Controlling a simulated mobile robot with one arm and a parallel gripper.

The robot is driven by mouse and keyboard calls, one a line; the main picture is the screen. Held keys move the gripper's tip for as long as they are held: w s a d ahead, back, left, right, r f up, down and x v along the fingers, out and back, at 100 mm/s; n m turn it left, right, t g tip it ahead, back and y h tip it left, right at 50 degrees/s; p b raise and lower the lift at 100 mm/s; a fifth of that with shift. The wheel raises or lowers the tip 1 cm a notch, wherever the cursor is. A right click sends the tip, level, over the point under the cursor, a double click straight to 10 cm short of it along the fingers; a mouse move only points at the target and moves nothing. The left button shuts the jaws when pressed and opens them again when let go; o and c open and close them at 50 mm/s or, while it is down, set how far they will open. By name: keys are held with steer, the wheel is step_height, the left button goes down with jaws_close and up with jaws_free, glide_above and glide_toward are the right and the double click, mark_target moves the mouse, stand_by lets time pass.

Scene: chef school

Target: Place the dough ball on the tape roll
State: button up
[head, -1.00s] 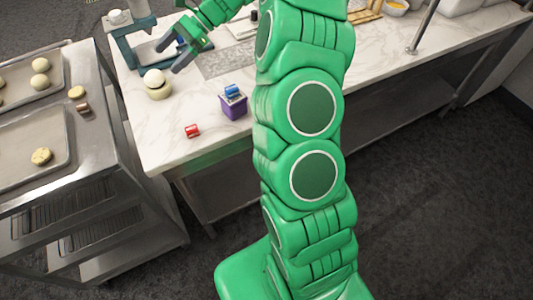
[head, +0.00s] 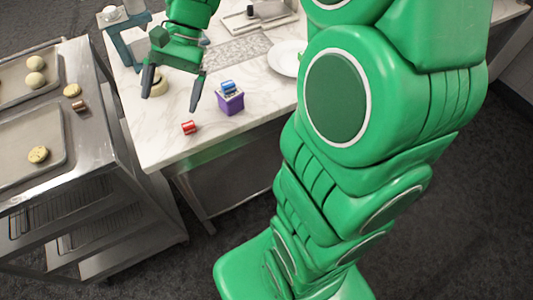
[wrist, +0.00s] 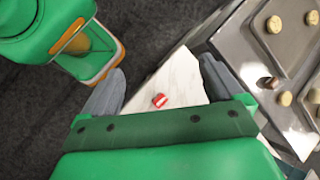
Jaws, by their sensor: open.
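A squat beige roll (head: 160,88), which looks like the tape roll, stands on the marble counter near its left end in the head view. My gripper covers much of it, and the pale dough ball on top of it in the earlier frame is mostly or fully hidden now. My gripper (head: 171,100) points down over the counter's left part, in front of the roll, with its fingers wide apart and nothing between them. In the wrist view my open gripper (wrist: 163,66) shows no roll or ball between its fingers.
A red cylinder (head: 189,128) lies near the counter's front edge; it also shows in the wrist view (wrist: 160,100). A purple box (head: 230,103) with a blue item (head: 228,86) stands right of it. A metal rack (head: 95,130) with dough trays is at left. A white plate (head: 286,58) lies farther back.

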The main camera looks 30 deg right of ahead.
steer(key=s+d+f+n+h, duration=0.1)
steer(key=s+d+n+h, duration=0.2)
steer(key=s, duration=0.8)
steer(key=s+d+f+n+t+h, duration=0.1)
steer(key=s+d+n+h, duration=0.2)
steer(key=s+d, duration=0.4)
steer(key=s, duration=0.3)
steer(key=shift+s+d+f, duration=0.15)
steer(key=shift+s+f, duration=0.05)
steer(key=shift+s, duration=0.15)
